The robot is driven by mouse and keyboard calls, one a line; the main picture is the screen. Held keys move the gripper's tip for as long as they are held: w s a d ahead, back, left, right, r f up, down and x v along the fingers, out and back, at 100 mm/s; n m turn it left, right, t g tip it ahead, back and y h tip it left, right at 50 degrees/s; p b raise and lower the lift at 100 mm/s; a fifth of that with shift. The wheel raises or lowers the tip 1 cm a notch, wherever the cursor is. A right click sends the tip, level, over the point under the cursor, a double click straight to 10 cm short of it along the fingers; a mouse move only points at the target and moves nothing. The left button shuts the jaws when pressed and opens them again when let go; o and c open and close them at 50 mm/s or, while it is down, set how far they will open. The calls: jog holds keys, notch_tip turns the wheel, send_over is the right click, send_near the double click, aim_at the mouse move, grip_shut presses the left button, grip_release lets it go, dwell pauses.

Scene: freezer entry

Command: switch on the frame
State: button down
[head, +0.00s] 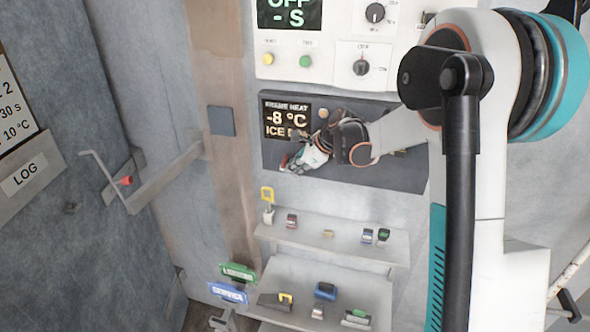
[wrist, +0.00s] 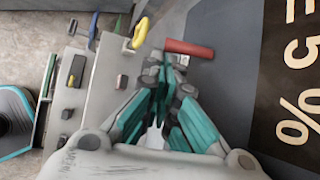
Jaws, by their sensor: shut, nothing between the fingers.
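The frame heat panel (head: 400,180) is a dark plate on the wall with a small display (head: 287,118) reading "FRAME HEAT", "-8 °C" and "ICE"; the rest of that line is hidden. In the wrist view its display (wrist: 300,90) shows "5 %". A red bar-shaped handle (wrist: 188,48) is just beyond my fingertips, and it also shows as a small red spot (head: 284,160) in the head view. My gripper (head: 290,167) is shut and empty at the panel's lower left; its fingertips (wrist: 172,62) are close to the red handle. I cannot tell whether they touch.
Above is a white control box (head: 330,68) with dials, lamps and an "OFF" display. Below are two shelves (head: 340,247) with several small tags and clips. At left, a door (head: 70,190) carries a LOG plate and a bent lever with a red knob (head: 126,181).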

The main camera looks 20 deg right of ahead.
jog(key=shift+r+g, duration=0.2)
jog(key=shift+g, duration=0.2)
jog(key=shift+s+r+m+g+y, duration=0.1)
jog(key=shift+r+m+g+y, duration=0.25)
jog(key=shift+r, duration=0.75)
jog(key=shift+r+p, duration=0.35)
jog(key=shift+r, duration=0.45)
jog(key=shift+r, duration=0.1)
jog(key=v, duration=1.2)
jog(key=shift+d, duration=0.15)
